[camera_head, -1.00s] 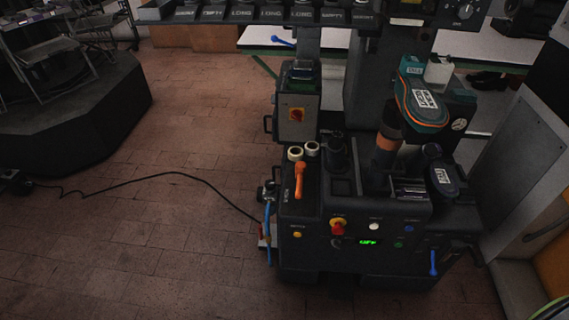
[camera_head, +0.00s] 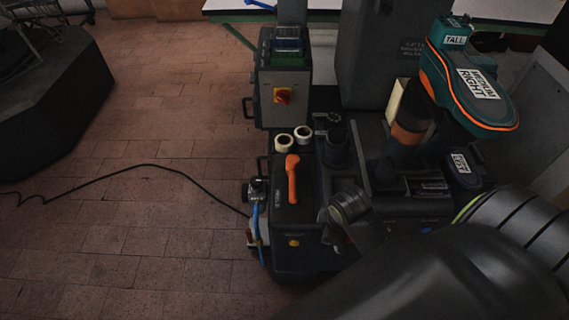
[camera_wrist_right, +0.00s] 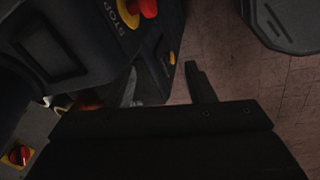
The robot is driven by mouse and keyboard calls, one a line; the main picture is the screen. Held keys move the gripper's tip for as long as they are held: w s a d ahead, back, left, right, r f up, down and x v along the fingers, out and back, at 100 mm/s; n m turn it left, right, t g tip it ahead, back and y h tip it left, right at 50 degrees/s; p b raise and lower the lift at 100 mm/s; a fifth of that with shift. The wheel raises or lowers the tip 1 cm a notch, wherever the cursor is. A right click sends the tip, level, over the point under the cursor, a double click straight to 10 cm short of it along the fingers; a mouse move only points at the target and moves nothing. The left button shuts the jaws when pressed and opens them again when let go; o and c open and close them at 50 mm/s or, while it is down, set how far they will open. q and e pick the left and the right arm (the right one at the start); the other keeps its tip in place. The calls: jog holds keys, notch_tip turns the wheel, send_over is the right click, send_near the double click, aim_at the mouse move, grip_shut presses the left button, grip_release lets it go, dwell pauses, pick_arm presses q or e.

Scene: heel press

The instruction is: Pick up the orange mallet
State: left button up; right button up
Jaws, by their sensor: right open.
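The orange mallet (camera_head: 292,180) lies on the dark left top of the press, its head toward the back and its handle toward the front. My right arm comes in from the lower right in the head view, over the press front, to the right of the mallet and apart from it. Its fingers are hard to make out there. In the right wrist view my right gripper (camera_wrist_right: 166,86) is open, with nothing visible held between its fingers. I cannot make out the mallet clearly in that view. My left gripper is not in view.
Two pale rings (camera_head: 284,143) sit just behind the mallet. A box with a red and yellow switch (camera_head: 283,96) stands behind them. A teal shoe (camera_head: 465,85) sits on a post at right. The red stop knob (camera_wrist_right: 148,8) shows near the right gripper. Open floor lies left.

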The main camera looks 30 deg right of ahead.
jog(key=w+n, duration=0.1)
jog(key=w, duration=0.1)
notch_tip(320, 180, up, 9)
jog(key=n+g+y, duration=0.1)
jog(key=n+g, duration=0.2)
jog(key=n, duration=1.7)
send_over(293, 181)
jog(key=f+b, duration=0.6)
jog(key=b, duration=0.1)
jog(key=f+b, duration=0.3)
jog(key=f, duration=0.1)
jog(key=shift+w+a+f, duration=0.1)
jog(key=shift+w, duration=0.15)
notch_tip(293, 181, down, 2)
jog(key=shift+b, duration=0.65)
jog(key=f, duration=0.4)
jog(key=shift+s+f+b, duration=0.15)
jog(key=shift+s+b, duration=0.1)
jog(key=shift+b, duration=0.1)
jog(key=shift+f, duration=0.45)
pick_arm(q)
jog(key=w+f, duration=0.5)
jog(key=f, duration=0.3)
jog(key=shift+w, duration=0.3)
pick_arm(e)
jog(key=shift+d, duration=0.2)
grip_shut()
